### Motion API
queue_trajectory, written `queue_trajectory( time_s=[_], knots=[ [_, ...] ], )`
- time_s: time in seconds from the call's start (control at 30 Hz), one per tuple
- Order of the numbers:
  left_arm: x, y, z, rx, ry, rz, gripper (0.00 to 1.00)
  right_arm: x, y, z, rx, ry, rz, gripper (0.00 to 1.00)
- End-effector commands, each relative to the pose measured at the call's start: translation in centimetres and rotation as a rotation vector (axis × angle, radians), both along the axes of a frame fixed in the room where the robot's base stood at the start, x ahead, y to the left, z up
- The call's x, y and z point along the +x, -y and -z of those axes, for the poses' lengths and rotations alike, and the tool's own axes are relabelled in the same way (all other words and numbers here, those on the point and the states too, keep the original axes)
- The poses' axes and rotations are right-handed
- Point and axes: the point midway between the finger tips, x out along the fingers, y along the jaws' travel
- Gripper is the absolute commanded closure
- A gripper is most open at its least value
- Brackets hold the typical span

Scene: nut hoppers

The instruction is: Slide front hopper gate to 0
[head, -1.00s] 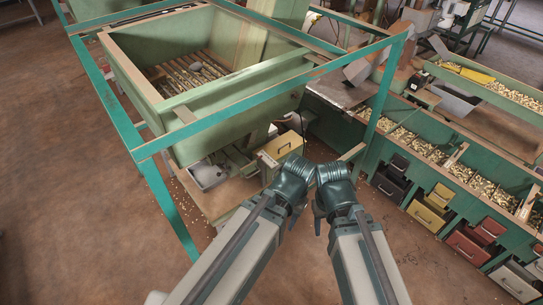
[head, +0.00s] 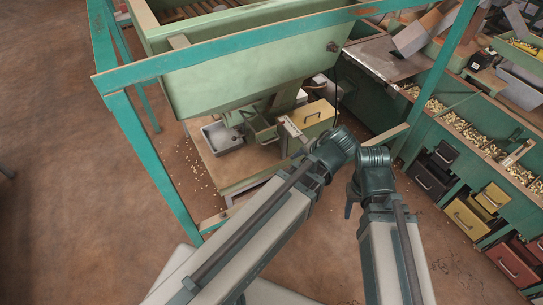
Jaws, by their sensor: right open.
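The large pale green hopper (head: 240,85) stands inside a teal frame at the upper middle. Its underside and outlet are partly shaded, and I cannot make out the gate or its setting. Below it are a grey metal tray (head: 222,136) and green parts (head: 263,130) on a wooden platform. My right arm comes up from the bottom. Its gripper (head: 351,198) is a small dark shape at the wrist, open, in front of the floor and apart from the hopper. My left arm's wrist covers part of the platform's right side, and its fingers do not show.
A yellow-tan box (head: 312,120) with a handle stands right of the green parts. A teal bench with nut troughs (head: 465,130) and drawers lines the right.

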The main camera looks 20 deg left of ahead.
Motion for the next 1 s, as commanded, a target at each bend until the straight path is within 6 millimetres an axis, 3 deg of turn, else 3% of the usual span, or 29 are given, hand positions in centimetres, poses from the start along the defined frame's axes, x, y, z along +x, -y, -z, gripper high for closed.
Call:
queue_trajectory(
  time_s=[0.03,0.1,0.6,0.8,1.0],
  knots=[
    [0.9,-0.6,3.2,0.037,0.024,0.008,0.58,0.0,0.0,3.8,0.000,0.000,0.000,0.50],
    [2.0,-1.6,4.9,0.095,0.058,0.021,0.58,0.0,0.0,6.3,-0.001,0.001,0.000,0.50],
    [8.8,-6.5,14.4,0.509,0.267,0.143,0.58,0.1,0.0,23.7,-0.001,0.003,-0.001,0.50],
    [10.6,-7.2,16.4,0.641,0.320,0.190,0.58,0.1,0.0,28.5,-0.002,0.004,-0.002,0.50],
    [11.5,-7.4,17.0,0.714,0.345,0.218,0.58,0.1,0.0,30.6,-0.002,0.004,-0.002,0.50]
  ],
)
